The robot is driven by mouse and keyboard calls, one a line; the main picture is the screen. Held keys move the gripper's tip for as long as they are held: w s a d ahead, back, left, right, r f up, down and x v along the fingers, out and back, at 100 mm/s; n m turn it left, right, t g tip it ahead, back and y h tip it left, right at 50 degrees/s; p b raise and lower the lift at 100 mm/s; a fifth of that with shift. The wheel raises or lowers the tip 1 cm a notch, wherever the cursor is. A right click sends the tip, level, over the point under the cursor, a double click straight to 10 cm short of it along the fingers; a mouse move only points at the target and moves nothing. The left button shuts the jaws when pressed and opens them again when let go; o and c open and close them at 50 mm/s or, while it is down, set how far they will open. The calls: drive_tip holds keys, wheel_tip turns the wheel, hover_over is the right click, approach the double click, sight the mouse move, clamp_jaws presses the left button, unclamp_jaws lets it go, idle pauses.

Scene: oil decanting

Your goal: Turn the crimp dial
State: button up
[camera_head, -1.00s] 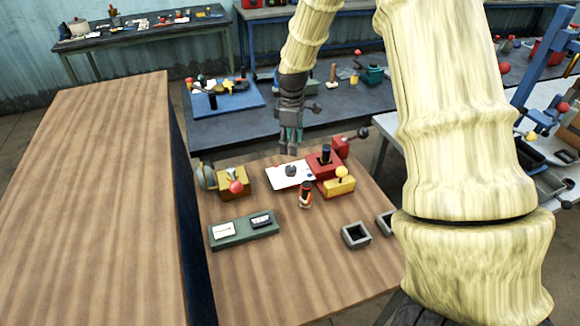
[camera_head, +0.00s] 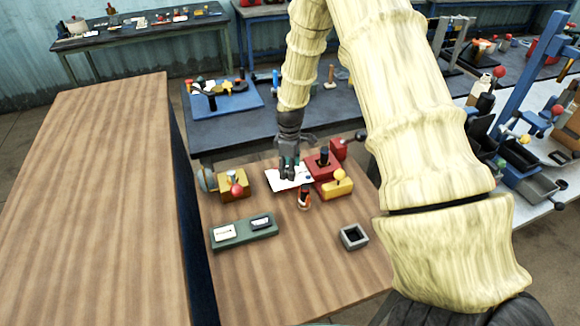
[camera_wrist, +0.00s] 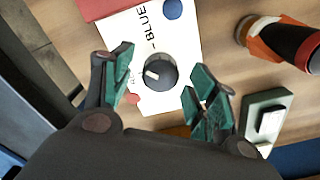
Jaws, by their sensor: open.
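The crimp dial (camera_wrist: 160,71) is a dark round knob with a light pointer mark. It sits on a white plate (camera_wrist: 128,34) that carries the word BLUE, a blue dot and a red dot. My gripper (camera_wrist: 162,85) is open, its green-padded fingers apart on either side of the dial, and no contact shows. In the head view my gripper (camera_head: 289,172) points down over the white plate (camera_head: 280,183) and hides the dial there.
A red and yellow device (camera_head: 325,172) stands close right of the plate. An orange and black bottle (camera_head: 304,197) stands in front. A yellow block with a red-knobbed lever (camera_head: 236,185) is at left. A green tray (camera_head: 244,231) and a grey square bin (camera_head: 353,237) are nearer.

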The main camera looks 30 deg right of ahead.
drive_tip(key=shift+f, duration=0.15)
drive_tip(key=c, duration=1)
drive_tip(key=shift+c, duration=0.2)
drive_tip(key=shift+m, duration=0.4)
drive_tip(key=m+b, duration=0.1)
drive_tip(key=m, duration=0.3)
drive_tip(key=shift+w+m, duration=0.1)
drive_tip(key=shift+m, duration=1.9)
